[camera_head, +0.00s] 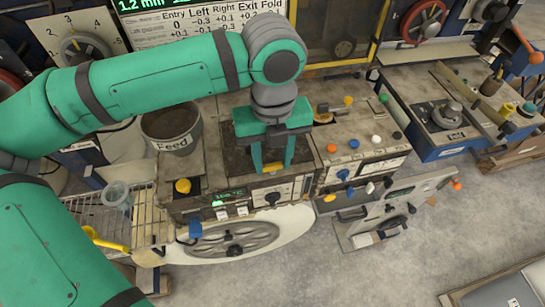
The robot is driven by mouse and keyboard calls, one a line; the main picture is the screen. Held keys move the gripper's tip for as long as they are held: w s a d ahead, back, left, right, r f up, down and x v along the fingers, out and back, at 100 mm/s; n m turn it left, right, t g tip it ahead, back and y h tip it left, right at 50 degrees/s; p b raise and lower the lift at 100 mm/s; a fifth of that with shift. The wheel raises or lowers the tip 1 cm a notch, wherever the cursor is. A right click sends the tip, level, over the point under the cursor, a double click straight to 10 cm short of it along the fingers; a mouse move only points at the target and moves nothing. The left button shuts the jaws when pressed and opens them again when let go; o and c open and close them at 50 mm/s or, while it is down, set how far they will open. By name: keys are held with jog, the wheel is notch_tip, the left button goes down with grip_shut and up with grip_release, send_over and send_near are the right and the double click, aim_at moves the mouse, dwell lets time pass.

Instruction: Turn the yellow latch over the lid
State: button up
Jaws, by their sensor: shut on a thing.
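My green gripper (272,165) points down over the dark, worn top plate of the middle machine, which looks like the lid (238,165). Its two green fingers are a little apart. A small yellow piece, apparently the yellow latch (272,168), shows between the fingertips, near the plate's front edge, and my gripper is shut on it. The fingers and the wrist above hide most of the latch and part of the plate, so I cannot tell which way the latch is turned.
A grey Feed bucket (172,130) stands left of the plate, with a yellow knob (183,186) in front of it. A panel with coloured knobs (355,145) adjoins on the right. A wire basket (110,215) is at the left. Grey floor (400,265) lies open in front.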

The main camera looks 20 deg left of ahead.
jog(key=m, duration=0.4)
jog(key=shift+m, duration=0.4)
jog(key=m, duration=0.4)
jog(key=shift+m, duration=0.3)
jog(key=m, duration=0.4)
jog(key=shift+m, duration=2.2)
jog(key=o, duration=1.1)
jog(key=shift+c, duration=0.2)
